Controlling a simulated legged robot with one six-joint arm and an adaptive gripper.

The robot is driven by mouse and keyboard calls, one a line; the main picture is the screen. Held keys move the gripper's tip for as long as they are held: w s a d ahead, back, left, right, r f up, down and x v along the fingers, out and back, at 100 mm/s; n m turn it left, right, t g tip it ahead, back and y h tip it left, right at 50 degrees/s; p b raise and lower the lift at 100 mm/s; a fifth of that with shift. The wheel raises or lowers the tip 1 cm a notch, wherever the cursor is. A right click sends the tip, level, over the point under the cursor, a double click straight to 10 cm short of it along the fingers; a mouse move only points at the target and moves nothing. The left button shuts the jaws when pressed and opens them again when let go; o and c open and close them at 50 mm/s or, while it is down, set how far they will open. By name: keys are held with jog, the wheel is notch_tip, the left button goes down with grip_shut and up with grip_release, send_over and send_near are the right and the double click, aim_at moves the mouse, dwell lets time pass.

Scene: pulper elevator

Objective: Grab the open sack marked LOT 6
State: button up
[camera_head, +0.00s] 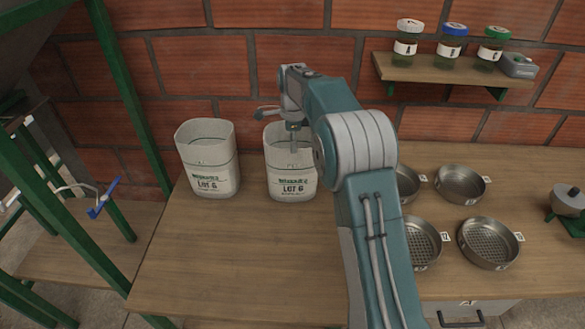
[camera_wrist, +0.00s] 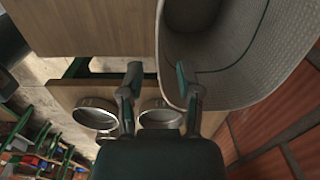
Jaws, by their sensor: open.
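Two open white woven sacks stand side by side on the wooden table, both with labels that seem to read LOT 6. The left sack (camera_head: 208,160) is clear of my arm. My gripper (camera_head: 281,128) is at the mouth of the right sack (camera_head: 292,184), partly hiding it. In the wrist view, my gripper (camera_wrist: 158,76) is open, with the right finger overlapping the sack's pale wall (camera_wrist: 240,80) and the left finger outside its outline. I cannot tell whether either finger touches the sack.
Several metal sieves (camera_head: 459,182) sit on the table (camera_head: 240,255) right of my arm. A wall shelf (camera_head: 440,72) holds jars. Green metal framing (camera_head: 128,95) stands at the left, and a brick wall is close behind the sacks. The table's front left is clear.

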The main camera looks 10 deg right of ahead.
aim_at(293, 161)
notch_tip(293, 161, down, 7)
jog(key=shift+f, duration=0.15)
dwell(0.4)
grip_shut()
